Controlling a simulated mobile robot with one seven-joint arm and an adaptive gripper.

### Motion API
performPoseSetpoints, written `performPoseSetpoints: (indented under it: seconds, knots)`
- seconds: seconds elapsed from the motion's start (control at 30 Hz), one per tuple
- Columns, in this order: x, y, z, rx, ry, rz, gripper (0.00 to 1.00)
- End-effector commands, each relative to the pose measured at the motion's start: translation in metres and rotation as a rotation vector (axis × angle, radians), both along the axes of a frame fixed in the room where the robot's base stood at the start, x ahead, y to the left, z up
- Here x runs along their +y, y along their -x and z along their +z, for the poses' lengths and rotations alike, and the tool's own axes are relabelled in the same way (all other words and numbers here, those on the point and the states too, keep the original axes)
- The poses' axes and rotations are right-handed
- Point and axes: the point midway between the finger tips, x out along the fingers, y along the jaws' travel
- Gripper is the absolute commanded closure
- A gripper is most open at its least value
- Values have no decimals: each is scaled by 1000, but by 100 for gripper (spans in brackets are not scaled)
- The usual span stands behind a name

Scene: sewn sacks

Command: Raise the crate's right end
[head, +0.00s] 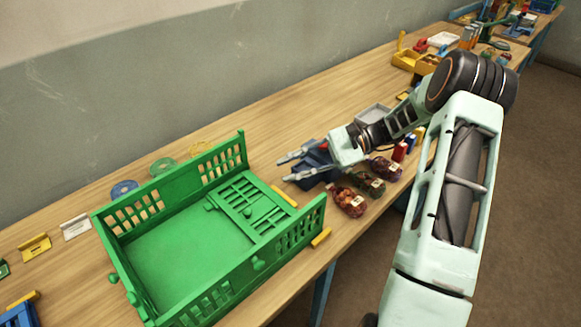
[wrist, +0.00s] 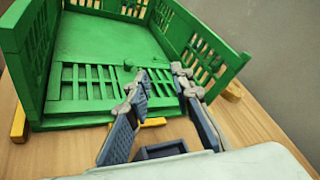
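The green crate (head: 175,255) stands on the wooden bench with its long walls and far-left end upright. Its right end, a slatted panel (head: 250,208) with a small knob, lies folded down flat over the crate's floor. In the wrist view this panel (wrist: 88,88) lies just ahead of the fingers, its knob (wrist: 128,63) near the left fingertip. My gripper (head: 287,168) is open and empty, just outside the crate's right side, fingers pointing toward it. In the wrist view my gripper (wrist: 160,74) shows a clear gap between the fingertips. Whether a finger touches the panel, I cannot tell.
Yellow blocks (head: 285,197) (head: 321,236) lie by the crate's right side. Several netted sacks (head: 347,200) lie near the bench's front edge, below my gripper. A grey tray (head: 372,113) is farther right.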

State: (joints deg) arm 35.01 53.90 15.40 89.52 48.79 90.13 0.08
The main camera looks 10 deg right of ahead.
Motion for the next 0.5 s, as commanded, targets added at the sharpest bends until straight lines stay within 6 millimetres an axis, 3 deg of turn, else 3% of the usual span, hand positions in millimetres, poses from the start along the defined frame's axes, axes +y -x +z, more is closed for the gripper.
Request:
performPoseSetpoints:
  seconds: [0.27,0.5]
  knots:
    - [-5,-1,2,-1,-2,0,79]
    - [-47,-6,11,-2,0,-4,79]
